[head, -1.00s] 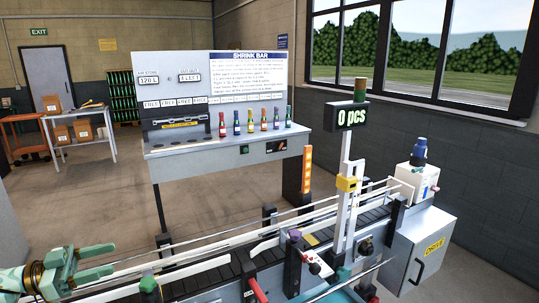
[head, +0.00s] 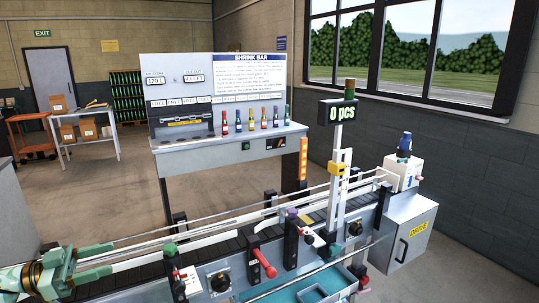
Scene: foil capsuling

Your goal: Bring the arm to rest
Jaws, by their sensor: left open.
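My left gripper (head: 108,259) is at the lower left of the head view. Its pale green fingers are apart, with nothing seen between them. It points right, in front of the near left end of the conveyor (head: 225,247). I cannot tell whether it touches the conveyor. The rest of the left arm is mostly cut off by the picture edge. My right gripper is not in view.
The conveyor runs to the right with rails, a red-handled lever (head: 262,262) and a "0 pcs" display (head: 342,112). A drive cabinet (head: 402,232) stands at its right end. Behind is the Shrink Bar bench (head: 228,155) with several small bottles. Open floor lies to the left.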

